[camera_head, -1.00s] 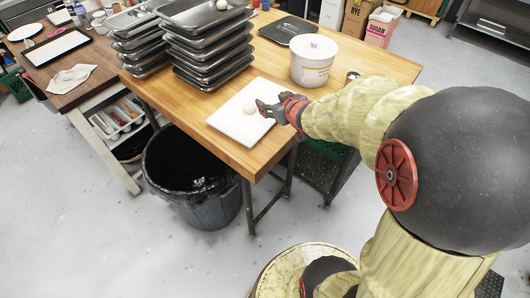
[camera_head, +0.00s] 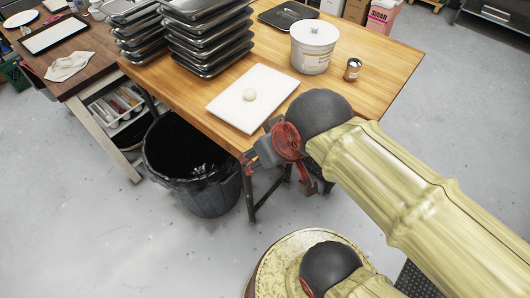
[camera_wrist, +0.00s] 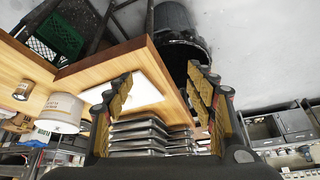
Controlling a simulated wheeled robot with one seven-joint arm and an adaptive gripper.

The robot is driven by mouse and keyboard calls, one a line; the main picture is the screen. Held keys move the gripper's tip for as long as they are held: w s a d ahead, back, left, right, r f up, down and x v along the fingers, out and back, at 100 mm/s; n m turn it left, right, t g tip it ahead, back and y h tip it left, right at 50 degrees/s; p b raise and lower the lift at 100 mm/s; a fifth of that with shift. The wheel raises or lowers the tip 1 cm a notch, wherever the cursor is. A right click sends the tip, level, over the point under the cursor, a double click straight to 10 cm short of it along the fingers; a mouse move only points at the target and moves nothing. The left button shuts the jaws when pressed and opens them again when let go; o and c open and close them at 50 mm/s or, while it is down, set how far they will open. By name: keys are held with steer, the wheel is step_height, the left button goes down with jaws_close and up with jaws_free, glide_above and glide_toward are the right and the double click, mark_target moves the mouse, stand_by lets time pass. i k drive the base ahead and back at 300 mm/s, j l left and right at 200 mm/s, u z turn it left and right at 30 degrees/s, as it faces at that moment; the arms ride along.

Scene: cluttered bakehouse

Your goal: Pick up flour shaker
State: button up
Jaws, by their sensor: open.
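The white tub (camera_head: 313,52) stands left of the jar. A white board (camera_head: 232,108) with a pale dough ball (camera_head: 249,95) lies near the front edge. Stacked metal trays (camera_head: 205,40) stand behind it. A black bin (camera_head: 195,178) is on the floor. The table's right end is clear.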

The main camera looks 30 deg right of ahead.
mark_target(353, 65)
steer(key=z, duration=1.55)
